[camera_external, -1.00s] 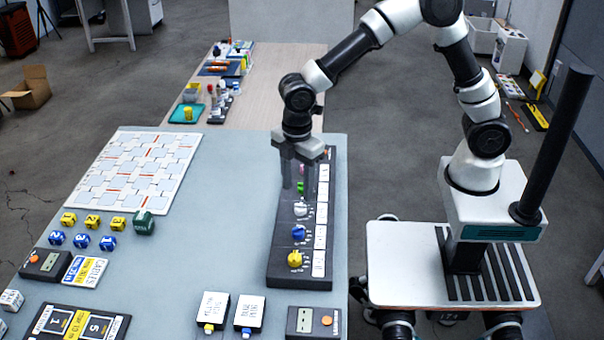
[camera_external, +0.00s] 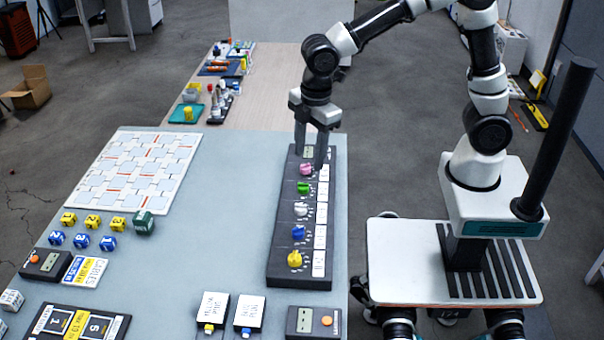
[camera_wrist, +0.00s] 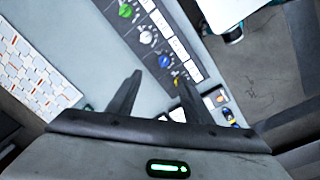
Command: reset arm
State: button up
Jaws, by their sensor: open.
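My gripper (camera_external: 310,160) is open and empty, with its two fingers pointing down over the far end of the black knob panel (camera_external: 285,262). The panel carries a pink knob (camera_external: 305,169), a green knob (camera_external: 303,188), a white knob (camera_external: 300,209), a blue knob (camera_external: 298,232) and a yellow knob (camera_external: 294,259). In the wrist view both fingers (camera_wrist: 155,90) are spread apart, and the green knob (camera_wrist: 125,11), white knob (camera_wrist: 146,37) and blue knob (camera_wrist: 164,61) show beyond them. The pink knob is not clearly seen in the wrist view.
A white tiled board (camera_external: 140,170) lies at the left of the grey table (camera_external: 215,240). Several dice (camera_external: 90,222), two white-labelled blocks (camera_external: 230,312) and a small timer box (camera_external: 312,322) lie nearer. A wooden table (camera_external: 265,90) with small items adjoins behind.

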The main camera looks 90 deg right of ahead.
jog(key=s+d+r+m+t+p, duration=0.2)
jog(key=s+d+r+m, duration=0.1)
jog(key=s+r, duration=0.5)
jog(key=s+d+r+m+t+p, duration=0.2)
jog(key=s+d+r+m+p, duration=0.1)
jog(key=s+r, duration=0.5)
jog(key=shift+s+d+m+t, duration=0.3)
jog(key=shift+s+d+m, duration=0.35)
jog(key=shift+s+m, duration=0.9)
jog(key=shift+s, duration=0.1)
